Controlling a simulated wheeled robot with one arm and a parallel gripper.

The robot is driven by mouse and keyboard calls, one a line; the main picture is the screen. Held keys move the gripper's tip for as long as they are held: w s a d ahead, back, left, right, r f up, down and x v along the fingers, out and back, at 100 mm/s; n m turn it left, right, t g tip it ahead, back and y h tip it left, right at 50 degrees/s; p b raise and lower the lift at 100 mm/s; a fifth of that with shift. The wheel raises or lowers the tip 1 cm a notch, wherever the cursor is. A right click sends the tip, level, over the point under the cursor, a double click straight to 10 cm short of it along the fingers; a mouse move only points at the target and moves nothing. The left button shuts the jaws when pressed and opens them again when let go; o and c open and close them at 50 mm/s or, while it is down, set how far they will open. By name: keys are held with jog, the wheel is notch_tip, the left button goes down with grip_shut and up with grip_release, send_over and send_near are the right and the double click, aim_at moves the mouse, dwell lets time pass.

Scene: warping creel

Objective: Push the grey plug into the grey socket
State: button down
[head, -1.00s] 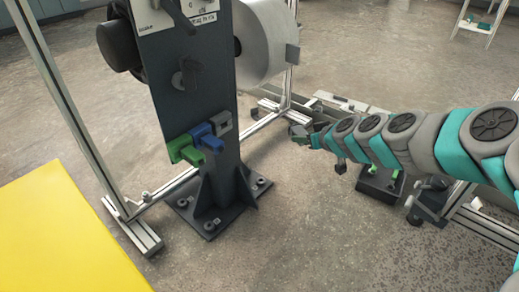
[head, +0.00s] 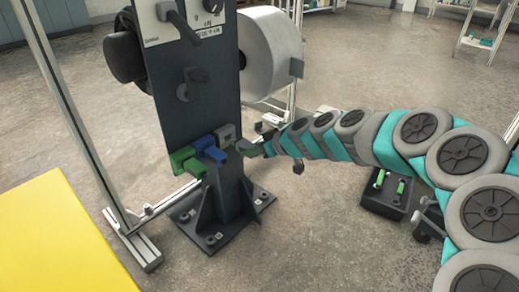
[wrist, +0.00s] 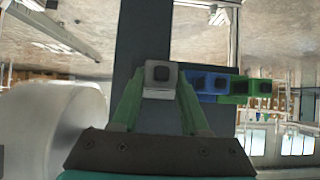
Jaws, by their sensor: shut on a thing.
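The grey socket (head: 226,132) is the rightmost of a row on the dark upright plate, beside the blue one. My gripper (head: 248,148) is just right of and slightly below it. In the wrist view, my gripper's green fingers (wrist: 159,88) are shut on the grey plug (wrist: 158,94), in front of the plate. A grey block with a dark square shows between the fingertips; I cannot tell where plug and socket divide, or whether they touch. The plug is hardly visible in the head view.
A blue connector (head: 208,146) and a green connector (head: 187,160) sit left of the grey socket. A large white spool (head: 268,52) is behind the plate. A black box with green pegs (head: 386,192) stands on the floor. A yellow surface (head: 50,240) is at left.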

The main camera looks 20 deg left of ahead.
aim_at(244, 143)
jog(key=shift+a, duration=0.4)
jog(key=shift+d, duration=0.1)
jog(key=shift+a+f+b, duration=0.15)
jog(key=shift+a+b, duration=0.15)
jog(key=shift+b, duration=0.25)
jog(key=shift+w+b, duration=0.15)
jog(key=shift+b, duration=0.35)
jog(key=shift+a, duration=0.1)
jog(key=shift+w+a+b, duration=0.15)
jog(key=shift+a+b, duration=0.15)
jog(key=shift+b, duration=0.05)
jog(key=shift+a, duration=0.25)
jog(key=shift+w+a+b, duration=0.25)
jog(key=shift+a+b, duration=0.2)
jog(key=shift+a, duration=0.35)
dwell(0.7)
